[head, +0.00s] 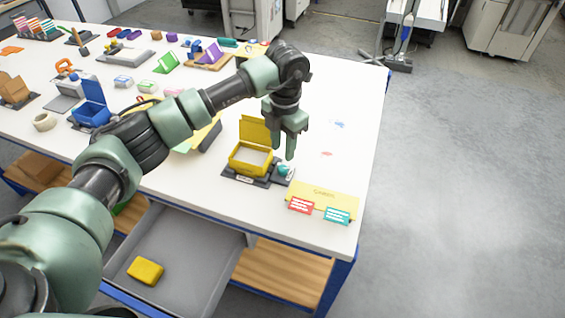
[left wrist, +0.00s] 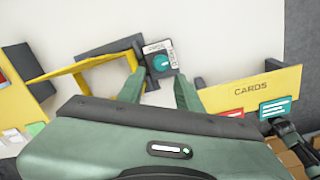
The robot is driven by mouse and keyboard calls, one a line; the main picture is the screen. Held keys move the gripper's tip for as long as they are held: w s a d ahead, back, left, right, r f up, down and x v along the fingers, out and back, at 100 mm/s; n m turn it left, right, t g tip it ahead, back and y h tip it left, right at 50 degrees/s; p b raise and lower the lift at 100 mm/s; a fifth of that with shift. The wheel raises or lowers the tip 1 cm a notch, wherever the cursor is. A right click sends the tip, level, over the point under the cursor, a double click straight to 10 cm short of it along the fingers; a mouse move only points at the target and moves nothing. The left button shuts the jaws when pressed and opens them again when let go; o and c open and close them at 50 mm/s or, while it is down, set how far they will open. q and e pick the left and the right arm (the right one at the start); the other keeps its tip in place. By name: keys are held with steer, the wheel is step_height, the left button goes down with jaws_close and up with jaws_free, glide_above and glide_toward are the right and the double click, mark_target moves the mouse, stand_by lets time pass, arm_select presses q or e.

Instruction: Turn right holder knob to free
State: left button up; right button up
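The holder's teal round knob (head: 284,170) sits at the right end of a dark holder base (head: 240,179) on the white table. In the left wrist view the knob (left wrist: 161,62) is on a dark plate with white lettering that I cannot read. A yellow box (head: 246,165) with its lid raised stands in the holder; its yellow edge also shows in the left wrist view (left wrist: 75,70). My left gripper (head: 284,145) points down above the knob, beside the box. Its fingers (left wrist: 159,92) are apart and empty, with the knob seen beyond the gap.
A yellow card holder (head: 325,197) with a red card (head: 301,205) and a teal card (head: 337,215) stands by the table's front right corner. A blue box (head: 92,112) and several small items lie further left. A grey drawer (head: 190,265) below holds a yellow block (head: 145,270).

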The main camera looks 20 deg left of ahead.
mark_target(282, 168)
arm_select(q)
step_height(282, 168, down, 6)
steer(key=shift+p, duration=1)
steer(key=shift+a+f, duration=0.1)
steer(key=shift+f, duration=0.6)
jaws_close()
